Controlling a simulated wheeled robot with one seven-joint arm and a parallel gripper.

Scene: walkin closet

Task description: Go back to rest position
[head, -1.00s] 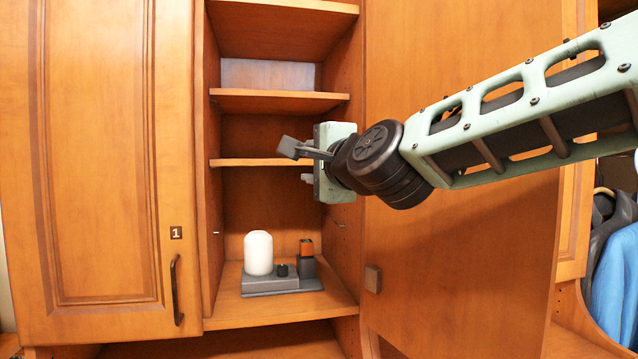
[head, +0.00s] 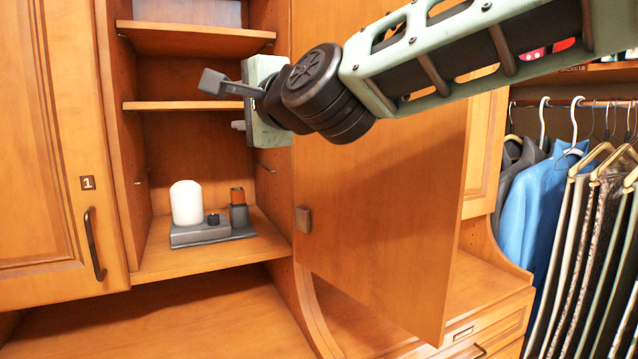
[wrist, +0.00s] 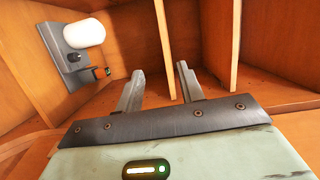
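My gripper (head: 222,104) is raised in front of the open cabinet (head: 200,165), about level with a middle shelf. My arm comes in from the upper right, in front of the open cabinet door (head: 385,200). In the wrist view the gripper's two fingers (wrist: 160,92) are apart with nothing between them. A grey tray (head: 215,236) with a white candle (head: 186,203), a small black item (head: 213,219) and a dark box with an orange top (head: 238,208) stands on the cabinet floor, below and apart from the gripper. The tray also shows in the wrist view (wrist: 60,45).
A closed door marked 1 (head: 50,150) is at the left. The open door hangs to the right of the gripper, under my arm. Clothes on hangers (head: 575,200) are at the far right. The counter (head: 170,320) below the cabinet is bare.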

